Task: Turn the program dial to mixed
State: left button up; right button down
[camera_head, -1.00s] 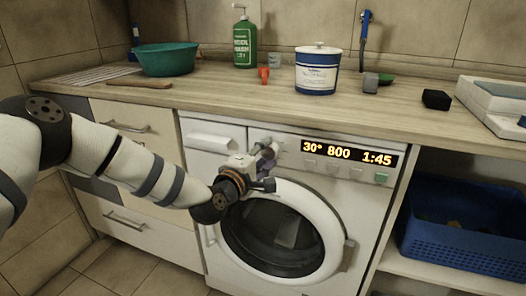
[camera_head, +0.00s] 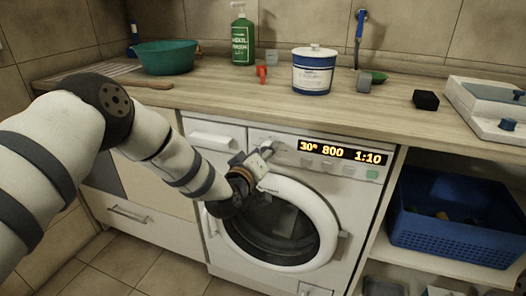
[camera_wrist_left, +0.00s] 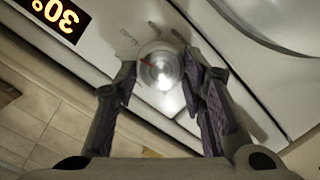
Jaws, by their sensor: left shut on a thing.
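The program dial (camera_wrist_left: 160,68) is a round silver knob with a small red mark, on the washing machine's front panel in the left wrist view. My left gripper (camera_wrist_left: 160,82) has its two fingers on either side of the dial and is shut on it. In the head view my left gripper (camera_head: 268,150) covers most of the dial at the panel's left. The display (camera_head: 342,151) reads 30°, 800 and 1:10. The washing machine (camera_head: 338,225) has its round door closed. Which program the dial points to cannot be read. My right gripper is not in view.
Several small buttons sit below the display. The counter above holds a teal basin (camera_head: 166,57), a green bottle (camera_head: 243,38), a blue-and-white tub (camera_head: 313,72) and a black block (camera_head: 425,99). A blue crate (camera_head: 447,238) stands on the shelf at right.

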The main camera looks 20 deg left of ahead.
pick_arm(q)
jog(key=shift+r+m, duration=0.15)
jog(key=shift+m, duration=0.35)
dwell(0.3)
jog(key=o, duration=1.2)
jog(key=shift+c, duration=0.2)
jog(key=s+r, duration=0.1)
jog(key=s, duration=1.1)
jog(key=shift+a, duration=0.15)
jog(key=shift+r, duration=0.1)
